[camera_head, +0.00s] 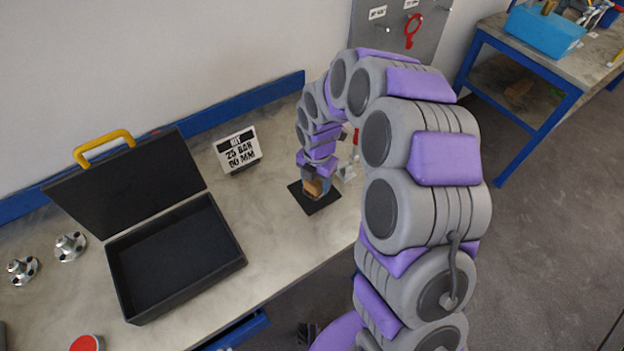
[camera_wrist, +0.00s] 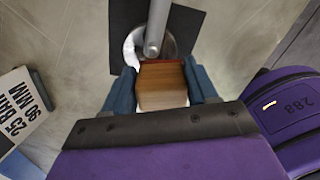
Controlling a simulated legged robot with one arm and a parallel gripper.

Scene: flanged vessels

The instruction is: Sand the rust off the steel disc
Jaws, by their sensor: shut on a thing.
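My gripper (camera_wrist: 161,80) has blue fingers shut on both sides of a wooden sanding block (camera_wrist: 162,94) with a thin reddish layer at its far edge. In the head view my gripper (camera_head: 316,186) is low over a black mat (camera_head: 322,204) on the bench. The steel disc (camera_wrist: 131,49) is a shiny round piece on the mat, just beyond the block in the wrist view. A grey post (camera_wrist: 155,28) and the block cover much of it. I cannot tell whether block and disc touch, or see rust on the disc's visible rim.
A "25 BAR 90 MM" sign (camera_head: 238,150) stands left of the mat. An open black case (camera_head: 172,262) lies further left, with small flanged metal parts (camera_head: 70,246) beyond it. A second table with a blue bin (camera_head: 545,32) is at the far right.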

